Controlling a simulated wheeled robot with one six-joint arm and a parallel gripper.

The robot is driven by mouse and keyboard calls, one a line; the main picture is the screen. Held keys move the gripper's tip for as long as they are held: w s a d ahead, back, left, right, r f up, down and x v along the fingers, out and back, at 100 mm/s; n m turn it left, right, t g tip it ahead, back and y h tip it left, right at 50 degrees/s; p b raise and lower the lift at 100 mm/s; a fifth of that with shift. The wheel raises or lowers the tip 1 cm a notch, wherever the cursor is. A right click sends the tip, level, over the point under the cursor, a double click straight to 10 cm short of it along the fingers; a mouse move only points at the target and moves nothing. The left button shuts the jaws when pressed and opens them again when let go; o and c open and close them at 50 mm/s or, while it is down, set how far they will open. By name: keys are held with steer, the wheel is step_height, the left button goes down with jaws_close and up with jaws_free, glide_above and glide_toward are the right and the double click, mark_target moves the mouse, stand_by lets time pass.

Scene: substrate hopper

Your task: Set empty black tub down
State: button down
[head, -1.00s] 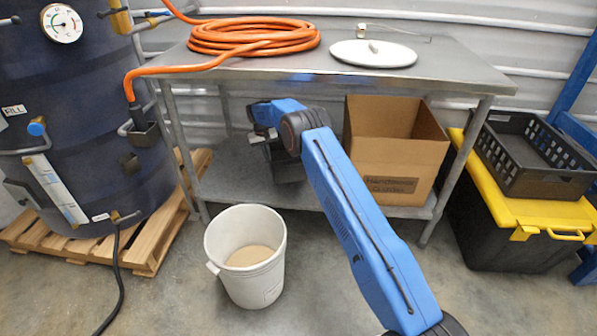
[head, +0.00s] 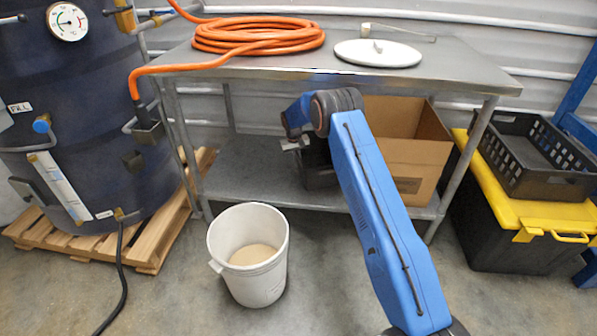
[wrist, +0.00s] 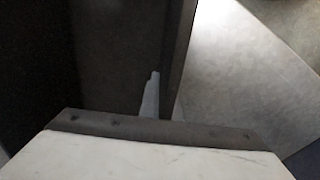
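The black tub (head: 320,174) is at the lower shelf, left of the cardboard box; my arm hides much of it. I cannot tell whether its base touches the shelf. My gripper (head: 296,144) is at the tub's upper left edge and appears shut on its wall. In the wrist view, the tub's dark inside (wrist: 95,50) fills the left, its wall runs down the middle, and one pale fingertip lies against the inner side. The other finger is hidden. The visible inside looks empty.
The steel table's lower shelf (head: 235,170) is bare to the left. The cardboard box (head: 412,165) stands close on the right. A white bucket (head: 222,262) with pale grain stands on the floor in front. An orange hose (head: 262,38) and white lid (head: 378,54) lie on top.

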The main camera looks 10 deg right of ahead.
steer(key=shift+d+f, duration=0.1)
steer(key=shift+f, duration=1.85)
steer(key=shift+f, duration=0.15)
steer(key=c, duration=2)
jaws_free()
steer(key=shift+s+a+r, duration=0.1)
steer(key=shift+a+r, duration=0.1)
steer(key=shift+r, duration=1.75)
steer(key=shift+a+r, duration=0.15)
steer(key=shift+r, duration=1.75)
